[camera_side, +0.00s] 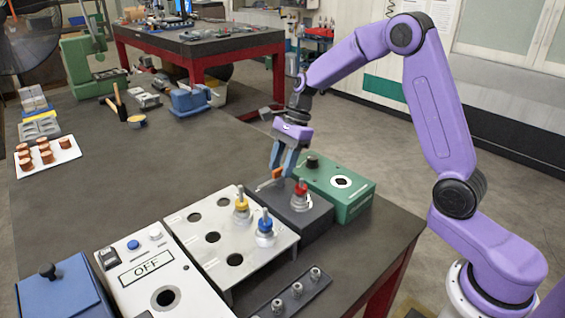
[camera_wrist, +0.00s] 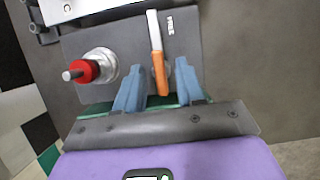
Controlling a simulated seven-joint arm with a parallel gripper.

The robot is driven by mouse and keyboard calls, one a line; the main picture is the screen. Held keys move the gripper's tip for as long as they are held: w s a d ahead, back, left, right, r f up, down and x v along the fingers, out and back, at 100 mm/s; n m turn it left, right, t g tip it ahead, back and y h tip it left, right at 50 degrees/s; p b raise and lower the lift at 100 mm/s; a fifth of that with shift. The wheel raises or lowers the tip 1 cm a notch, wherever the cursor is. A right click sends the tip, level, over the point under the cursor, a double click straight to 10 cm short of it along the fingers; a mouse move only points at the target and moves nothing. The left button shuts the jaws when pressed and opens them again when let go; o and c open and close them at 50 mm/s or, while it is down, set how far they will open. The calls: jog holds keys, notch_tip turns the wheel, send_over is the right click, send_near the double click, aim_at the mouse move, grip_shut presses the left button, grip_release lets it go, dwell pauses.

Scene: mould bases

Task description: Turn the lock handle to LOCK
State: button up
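The lock handle (camera_wrist: 156,45) is a slim lever, white at its far end and orange at its near end, on a dark grey mould base (camera_wrist: 200,42). In the wrist view it points nearly straight down toward my gripper, beside the printed word FREE. No LOCK mark is legible. My gripper (camera_wrist: 159,72) is open, its blue fingers on either side of the orange end, with a visible gap at each side. In the side view my gripper (camera_side: 283,160) is low over the base (camera_side: 308,222), and the handle's orange end (camera_side: 277,173) shows by the fingers.
A red-collared metal pin (camera_side: 300,195) stands on the same base close to the fingers. A green box (camera_side: 350,200) is behind it. A silver plate (camera_side: 205,262) with holes and yellow and blue pins stands in front. A white OFF panel (camera_side: 185,290) is nearer the camera.

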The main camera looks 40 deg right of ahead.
jog(key=shift+c, duration=0.3)
grip_shut()
jog(key=shift+n, duration=0.4)
jog(key=n, duration=0.2)
jog(key=n+g, duration=0.1)
jog(key=shift+w+n+g, duration=0.15)
jog(key=shift+n+g, duration=0.15)
jog(key=shift+n, duration=0.1)
jog(key=n, duration=0.2)
jog(key=n+g+h, duration=0.1)
jog(key=n, duration=0.1)
jog(key=shift+w+a+n+g, duration=0.1)
jog(key=shift+n+g, duration=0.2)
jog(key=n, duration=0.2)
jog(key=n+g+h, duration=0.1)
jog(key=n, duration=0.1)
jog(key=shift+a+h, duration=0.1)
jog(key=shift+h, duration=0.2)
jog(key=n+h, duration=0.1)
jog(key=n, duration=0.3)
jog(key=shift+w+a+r+n+h, duration=0.1)
jog(key=shift+n+h, duration=0.2)
jog(key=shift+h, duration=0.1)
